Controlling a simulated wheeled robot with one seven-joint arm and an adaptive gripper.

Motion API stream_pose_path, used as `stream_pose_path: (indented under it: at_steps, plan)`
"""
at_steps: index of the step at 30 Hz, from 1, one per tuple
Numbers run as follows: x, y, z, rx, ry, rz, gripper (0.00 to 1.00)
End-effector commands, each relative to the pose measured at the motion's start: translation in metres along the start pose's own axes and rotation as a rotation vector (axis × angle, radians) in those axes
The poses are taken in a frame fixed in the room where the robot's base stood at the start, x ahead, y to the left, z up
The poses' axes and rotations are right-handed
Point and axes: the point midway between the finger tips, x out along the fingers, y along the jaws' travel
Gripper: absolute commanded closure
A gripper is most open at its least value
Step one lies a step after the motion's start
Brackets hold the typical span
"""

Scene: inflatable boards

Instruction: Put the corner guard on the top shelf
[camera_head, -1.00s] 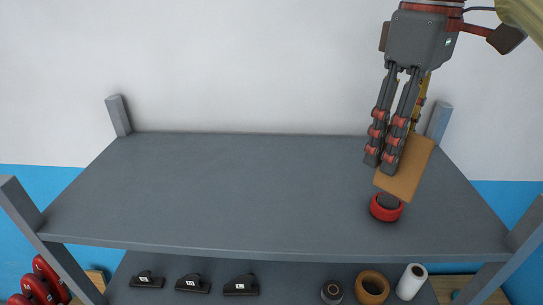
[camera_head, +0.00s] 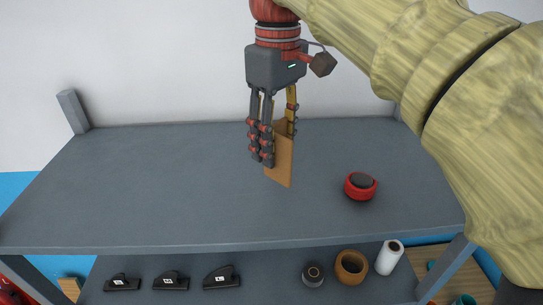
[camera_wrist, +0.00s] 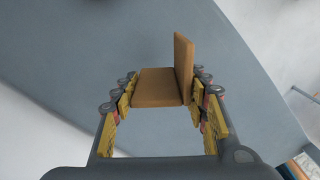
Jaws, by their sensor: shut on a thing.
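The corner guard (camera_head: 284,160) is an orange-brown L-shaped piece. My gripper (camera_head: 268,150) is shut on it, fingers pointing down, and holds it over the middle right of the grey top shelf (camera_head: 150,190). In the wrist view the corner guard (camera_wrist: 158,88) sits between my finger pads (camera_wrist: 160,105), one flat face and one upright face showing. Whether its lower edge touches the shelf I cannot tell.
A red and black round item (camera_head: 360,186) stands on the top shelf, right of the corner guard. The shelf's left half is clear. The lower shelf holds black blocks (camera_head: 171,281), a brown roll (camera_head: 351,266) and a white roll (camera_head: 389,257). Corner posts (camera_head: 73,111) rise at the back.

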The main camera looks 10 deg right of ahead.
Motion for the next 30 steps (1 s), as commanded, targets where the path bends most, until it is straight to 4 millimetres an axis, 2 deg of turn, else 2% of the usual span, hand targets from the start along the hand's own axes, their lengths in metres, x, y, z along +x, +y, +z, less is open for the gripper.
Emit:
stream_pose_path:
  at_steps: [5, 12, 24, 25, 30]
  plan:
    - [0.014, -0.004, -0.011, -0.003, -0.002, -0.001, 0.8]
    - [0.04, -0.003, -0.009, -0.001, 0.0, 0.0, 0.8]
    - [0.046, -0.003, -0.009, -0.001, 0.0, 0.0, 0.8]
    - [0.045, -0.003, -0.009, -0.001, 0.0, 0.0, 0.54]
    - [0.045, -0.003, -0.009, -0.001, 0.0, 0.0, 0.44]
